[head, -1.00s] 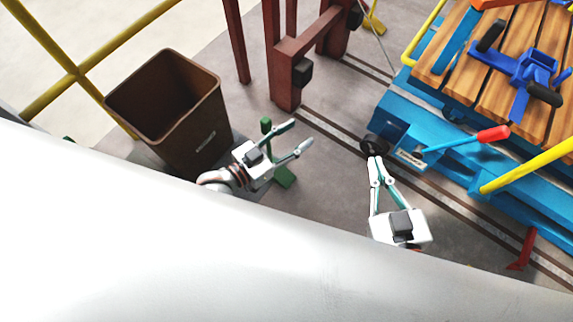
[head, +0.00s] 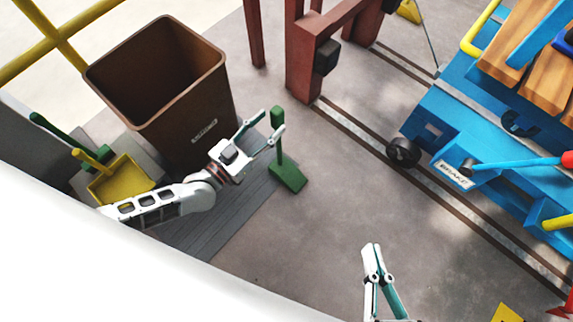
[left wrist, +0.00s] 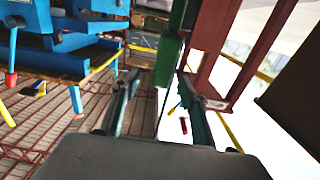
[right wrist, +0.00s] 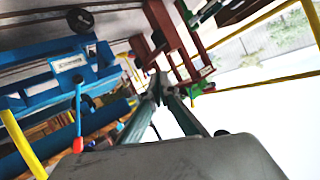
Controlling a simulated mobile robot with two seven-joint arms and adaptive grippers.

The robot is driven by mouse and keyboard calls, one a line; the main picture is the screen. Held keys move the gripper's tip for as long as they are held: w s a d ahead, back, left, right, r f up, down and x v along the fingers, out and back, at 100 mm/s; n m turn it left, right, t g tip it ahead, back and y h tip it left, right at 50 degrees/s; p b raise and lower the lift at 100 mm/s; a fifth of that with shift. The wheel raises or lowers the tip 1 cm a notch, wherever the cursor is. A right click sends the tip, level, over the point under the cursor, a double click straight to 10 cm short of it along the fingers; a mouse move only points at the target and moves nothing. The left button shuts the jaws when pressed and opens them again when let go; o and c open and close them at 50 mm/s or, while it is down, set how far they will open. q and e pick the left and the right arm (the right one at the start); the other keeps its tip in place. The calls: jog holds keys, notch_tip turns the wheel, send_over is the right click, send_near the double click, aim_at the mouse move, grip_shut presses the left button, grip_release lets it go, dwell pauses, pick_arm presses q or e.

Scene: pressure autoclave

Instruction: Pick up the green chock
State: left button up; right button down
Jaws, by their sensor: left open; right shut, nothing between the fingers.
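The green chock (head: 287,178) stands on the floor to the right of the brown bin, its handle upright. My left gripper (head: 273,121) is open, with its fingertips at the top of the handle in the head view; one fingertip overlaps the handle. I cannot tell whether they touch. In the left wrist view the green chock (left wrist: 167,62) appears ahead, between the open fingers of the left gripper (left wrist: 160,88). My right gripper (head: 371,247) is shut and empty over open floor, low in the head view. Its closed fingers also show in the right wrist view (right wrist: 158,85).
A brown bin (head: 180,115) stands left of the chock, beside a yellow dustpan (head: 122,182). A dark red frame (head: 303,65) rises behind. A blue cart (head: 440,130) stands on rails at the right. Floor between chock and rails is clear.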

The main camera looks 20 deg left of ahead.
aim_at(273, 118)
pick_arm(q)
jog(key=x, duration=0.1)
jog(key=b+x, duration=0.1)
jog(key=x, duration=0.2)
jog(key=shift+a+f, duration=0.25)
jog(key=shift+f, duration=0.05)
jog(key=shift+w+d+r, duration=0.1)
jog(key=shift+w+r, duration=0.05)
jog(key=shift+w, duration=0.2)
pick_arm(e)
jog(key=shift+s+a+f+m, duration=0.15)
jog(key=shift+a+m, duration=0.3)
jog(key=shift+s+a+f+m, duration=0.1)
jog(key=shift+s+a+m, duration=0.05)
jog(key=shift+a+m, duration=0.3)
pick_arm(q)
jog(key=shift+c, duration=0.4)
grip_shut()
jog(key=shift+r, duration=0.2)
